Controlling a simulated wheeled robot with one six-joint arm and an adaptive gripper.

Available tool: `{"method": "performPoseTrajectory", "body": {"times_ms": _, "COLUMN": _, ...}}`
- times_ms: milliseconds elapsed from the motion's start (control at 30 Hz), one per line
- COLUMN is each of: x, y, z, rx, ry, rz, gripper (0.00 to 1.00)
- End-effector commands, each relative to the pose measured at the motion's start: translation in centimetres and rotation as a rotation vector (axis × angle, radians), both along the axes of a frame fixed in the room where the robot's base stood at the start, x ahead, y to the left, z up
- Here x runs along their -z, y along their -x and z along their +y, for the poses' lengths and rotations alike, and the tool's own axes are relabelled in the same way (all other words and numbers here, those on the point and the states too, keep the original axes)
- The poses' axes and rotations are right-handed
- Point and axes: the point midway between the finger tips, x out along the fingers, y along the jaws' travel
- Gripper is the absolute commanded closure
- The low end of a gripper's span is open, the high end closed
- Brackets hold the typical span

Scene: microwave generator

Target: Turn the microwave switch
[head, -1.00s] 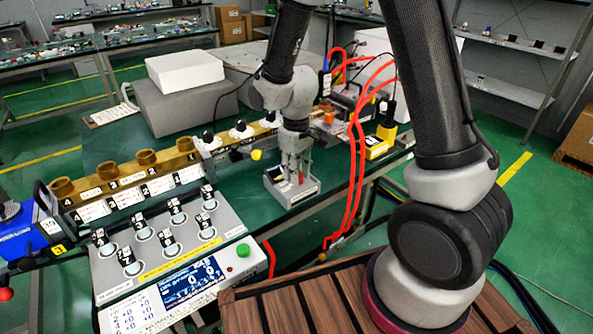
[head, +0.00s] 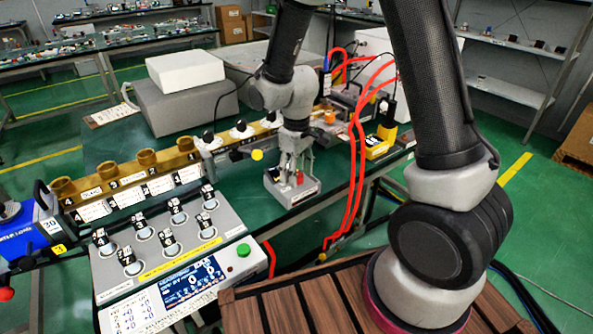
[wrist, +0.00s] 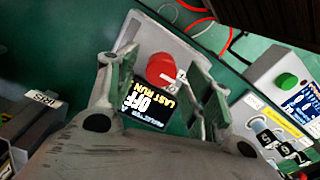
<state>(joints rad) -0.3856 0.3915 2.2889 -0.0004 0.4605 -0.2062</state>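The switch is a red round knob (wrist: 162,68) on a small grey box (wrist: 160,38). Beside it is a black display reading "OFF" and "LAST RUN" (wrist: 150,104). In the head view the box (head: 297,194) sits on the green bench, with the red knob (head: 299,178) partly visible by the fingers. My gripper (head: 292,164) points down over the box. In the wrist view my gripper (wrist: 162,82) is open, with one finger on each side of the knob. Gaps show between the fingers and the knob; I see no contact.
A grey control panel with several knobs (head: 215,238) and a green button (head: 243,250) stands at left front. Brass ports (head: 183,145) line up behind it. Red cables (head: 353,180) hang just right of the box. A yellow-black device (head: 378,146) stands further right.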

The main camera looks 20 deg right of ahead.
Motion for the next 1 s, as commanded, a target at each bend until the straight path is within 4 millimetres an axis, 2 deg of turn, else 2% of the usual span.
{"method": "performPoseTrajectory", "body": {"times_ms": 267, "x": -0.5, "y": 0.0, "z": 0.0, "rx": 0.001, "ry": -0.001, "rz": -0.001, "gripper": 0.49}}
{"method": "performPoseTrajectory", "body": {"times_ms": 367, "x": -1.9, "y": -0.1, "z": 0.0, "rx": 0.001, "ry": -0.001, "rz": -0.004, "gripper": 0.49}}
{"method": "performPoseTrajectory", "body": {"times_ms": 700, "x": -9.2, "y": -0.1, "z": 0.0, "rx": 0.000, "ry": -0.001, "rz": -0.004, "gripper": 0.49}}
{"method": "performPoseTrajectory", "body": {"times_ms": 833, "x": -11.0, "y": -0.1, "z": 0.0, "rx": 0.000, "ry": -0.002, "rz": -0.002, "gripper": 0.49}}
{"method": "performPoseTrajectory", "body": {"times_ms": 1000, "x": -11.9, "y": 0.0, "z": 0.0, "rx": 0.000, "ry": 0.001, "rz": 0.001, "gripper": 0.49}}
